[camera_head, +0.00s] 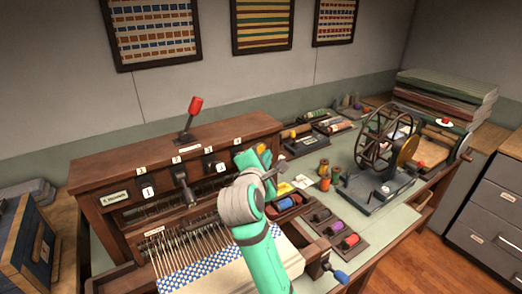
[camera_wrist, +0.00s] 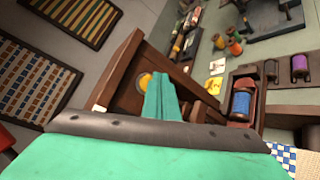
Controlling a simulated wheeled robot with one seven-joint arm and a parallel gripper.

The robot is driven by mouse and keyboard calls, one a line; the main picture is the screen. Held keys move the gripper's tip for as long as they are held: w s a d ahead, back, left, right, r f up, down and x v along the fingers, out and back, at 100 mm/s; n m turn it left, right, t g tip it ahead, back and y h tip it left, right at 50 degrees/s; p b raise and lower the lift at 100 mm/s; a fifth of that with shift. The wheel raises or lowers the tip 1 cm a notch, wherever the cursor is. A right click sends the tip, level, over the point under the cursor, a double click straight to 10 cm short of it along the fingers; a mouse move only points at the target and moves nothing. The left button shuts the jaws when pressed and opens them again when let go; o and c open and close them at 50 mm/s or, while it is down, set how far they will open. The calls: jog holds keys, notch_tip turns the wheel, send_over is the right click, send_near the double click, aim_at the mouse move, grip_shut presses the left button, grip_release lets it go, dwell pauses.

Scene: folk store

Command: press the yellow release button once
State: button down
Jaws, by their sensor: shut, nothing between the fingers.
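The yellow release button (camera_wrist: 145,80) is round and set in the right end of the loom's dark wooden front panel. In the wrist view my gripper's (camera_wrist: 163,82) teal fingers are together, with nothing between them. Their tips point at the panel just right of the button and cover its right edge. In the head view a bit of the yellow button (camera_head: 261,148) shows beside my gripper (camera_head: 246,158), which hides the rest. I cannot tell whether the tips touch it.
The loom (camera_head: 100,172) has a red-knobbed lever (camera_head: 195,106) on top and a dark lever (camera_head: 183,187) in front. Blue-checked cloth (camera_head: 205,272) lies below my arm. A tray of thread spools (camera_head: 322,219) and a winding wheel (camera_head: 386,138) stand on the right.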

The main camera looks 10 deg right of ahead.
jog(key=shift+w, duration=0.2)
dwell(0.6)
jog(key=shift+w+a, duration=0.15)
jog(key=shift+w, duration=0.05)
jog(key=shift+w+a, duration=0.2)
jog(key=shift+w, duration=0.25)
dwell(0.9)
jog(key=shift+s, duration=0.15)
jog(key=shift+s+d, duration=0.35)
jog(key=shift+s, duration=0.35)
jog(key=shift+s+d, duration=0.3)
jog(key=shift+s, duration=0.45)
jog(key=shift+s+d, duration=0.35)
jog(key=shift+s, duration=0.45)
jog(key=shift+s+d, duration=0.3)
jog(key=shift+s, duration=0.45)
